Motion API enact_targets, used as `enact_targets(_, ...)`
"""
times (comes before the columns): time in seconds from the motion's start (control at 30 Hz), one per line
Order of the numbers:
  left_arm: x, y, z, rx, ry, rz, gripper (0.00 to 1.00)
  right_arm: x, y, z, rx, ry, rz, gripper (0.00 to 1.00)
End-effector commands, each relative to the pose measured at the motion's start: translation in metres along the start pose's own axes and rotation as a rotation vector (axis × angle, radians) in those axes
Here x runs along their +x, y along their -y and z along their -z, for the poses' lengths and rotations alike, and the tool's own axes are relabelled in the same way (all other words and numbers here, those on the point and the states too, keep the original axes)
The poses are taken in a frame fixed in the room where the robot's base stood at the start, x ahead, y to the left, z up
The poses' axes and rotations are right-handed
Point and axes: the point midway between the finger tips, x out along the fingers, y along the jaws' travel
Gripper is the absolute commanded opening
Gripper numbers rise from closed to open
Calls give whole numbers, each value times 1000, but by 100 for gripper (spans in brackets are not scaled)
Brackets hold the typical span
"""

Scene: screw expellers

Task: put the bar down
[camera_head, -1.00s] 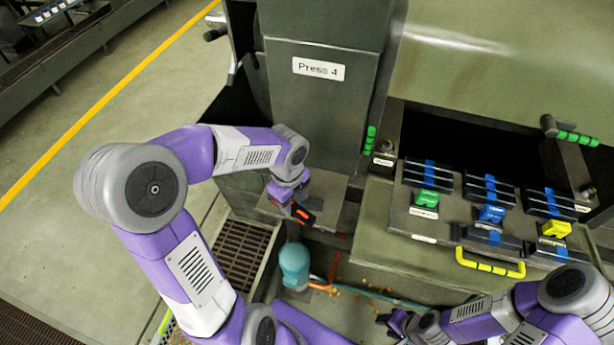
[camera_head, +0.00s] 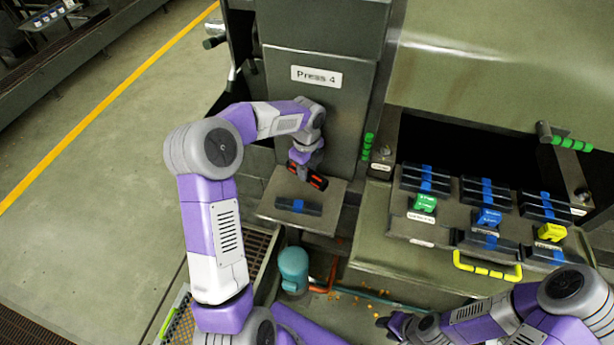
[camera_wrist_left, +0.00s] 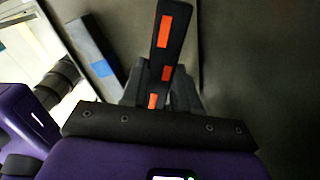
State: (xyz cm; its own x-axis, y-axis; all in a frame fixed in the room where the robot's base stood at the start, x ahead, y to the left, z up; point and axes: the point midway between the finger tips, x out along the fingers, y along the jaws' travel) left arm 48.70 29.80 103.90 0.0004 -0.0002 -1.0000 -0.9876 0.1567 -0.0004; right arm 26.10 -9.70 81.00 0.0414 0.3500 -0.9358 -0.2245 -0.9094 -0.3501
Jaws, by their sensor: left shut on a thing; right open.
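My left gripper (camera_head: 305,170) is shut on a dark bar with orange-red marks (camera_head: 317,181), above the back of the small grey shelf (camera_head: 335,190) in front of the Press 4 panel. In the left wrist view the same orange-marked bar (camera_wrist_left: 168,38) stands out from between the fingers. A second dark bar, with a blue band (camera_head: 285,205), lies flat on the shelf near its front edge. It also shows in the left wrist view (camera_wrist_left: 92,52), left of the held bar and apart from it. My right gripper (camera_head: 388,325) is open at the bottom, low and away from the shelf.
To the right, a bench (camera_head: 400,222) carries several blue-banded bars and green, blue and yellow blocks. A yellow handle (camera_head: 487,271) is on its front. A teal rounded part (camera_head: 293,265) and orange pipe (camera_head: 325,285) lie below the shelf. The floor at left is open.

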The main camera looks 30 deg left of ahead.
Motion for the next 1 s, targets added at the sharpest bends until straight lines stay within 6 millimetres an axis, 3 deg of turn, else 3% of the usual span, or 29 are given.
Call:
enact_targets(0.23,39,-1,1,1,-2,-2,0,3,-1,0,0,0,0,40)
enact_targets(0.67,47,4,-1,0,0,1,0,4,-1,0,0,0,0,40)
enact_targets(0.7,48,3,-1,0,0,0,31,4,-2,0,0,0,0,40)
enact_targets(0.87,47,3,-1,0,0,-1,55,3,-1,0,0,0,0,40)
enact_targets(1.0,47,3,-1,0,0,-1,55,3,-1,0,0,0,0,40)
